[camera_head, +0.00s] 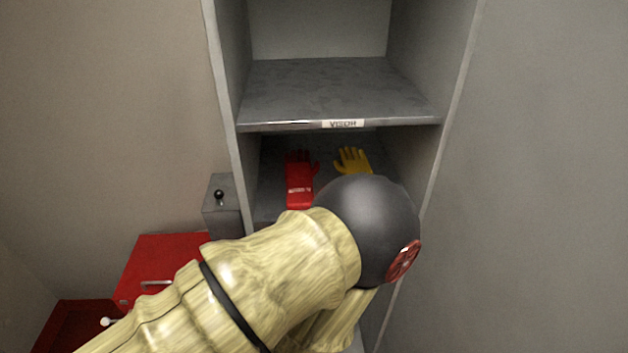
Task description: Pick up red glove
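The red glove (300,182) lies on the lower shelf of a grey open cabinet, fingers toward the back, with a small white label near its cuff. A yellow glove (352,160) lies to its right on the same shelf, its lower part hidden. My arm, in a pale yellow sleeve with a dark round joint, reaches in from the lower left and covers the front of the shelf. My gripper is not visible; the arm hides whatever is beyond it.
The upper shelf (335,90), marked "VISOR" on its front edge, is bare above the gloves. The cabinet's side walls bound both sides. A red cabinet (165,262) and a grey box with a black knob (219,195) stand at left.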

